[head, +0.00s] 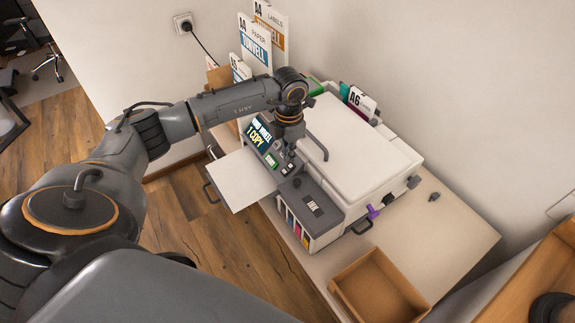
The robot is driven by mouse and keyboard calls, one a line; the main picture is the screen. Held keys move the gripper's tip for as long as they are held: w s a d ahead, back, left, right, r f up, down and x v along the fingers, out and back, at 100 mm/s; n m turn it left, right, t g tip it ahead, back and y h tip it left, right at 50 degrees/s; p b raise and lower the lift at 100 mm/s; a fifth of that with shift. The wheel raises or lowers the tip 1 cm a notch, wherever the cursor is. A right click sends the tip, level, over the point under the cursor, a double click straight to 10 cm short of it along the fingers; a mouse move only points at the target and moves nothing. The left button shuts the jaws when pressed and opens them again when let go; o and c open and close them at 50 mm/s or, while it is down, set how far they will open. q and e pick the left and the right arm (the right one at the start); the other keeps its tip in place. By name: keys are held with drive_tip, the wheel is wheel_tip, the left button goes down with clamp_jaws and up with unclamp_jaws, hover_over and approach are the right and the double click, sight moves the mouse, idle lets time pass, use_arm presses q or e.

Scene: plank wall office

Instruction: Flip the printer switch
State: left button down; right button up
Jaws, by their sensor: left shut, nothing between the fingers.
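The white and grey printer (362,140) stands on a light-topped cabinet. Its dark control panel (313,203) runs along the near left side, with a lit screen (261,133) reading "1 COPY" and a green button (271,161). I cannot tell for sure which part is the switch; a small dark piece with light marks (314,208) sits on the lower panel. My left gripper (289,160) is shut and empty, pointing down at the panel beside the screen. I cannot tell whether its tips touch the panel.
A white paper tray (240,180) juts out on the left. A purple lever (373,212) and a black handle (362,229) stick out at the printer's near end. An open cardboard box (345,290) stands in front. Paper boxes (256,45) stand behind. The cabinet top (455,228) is mostly clear at right.

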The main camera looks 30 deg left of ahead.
sight(288, 168)
use_arm(q)
drive_tip(key=shift+s+f+b, duration=0.1)
drive_tip(key=shift+f+b, duration=1.05)
drive_tip(key=shift+f, duration=0.3)
idle(0.5)
drive_tip(key=shift+r, duration=0.15)
drive_tip(key=shift+r+p, duration=0.8)
drive_tip(key=shift+r, duration=0.1)
wheel_tip(288, 168, up, 5)
drive_tip(key=p, duration=0.2)
drive_tip(key=shift+p, duration=0.4)
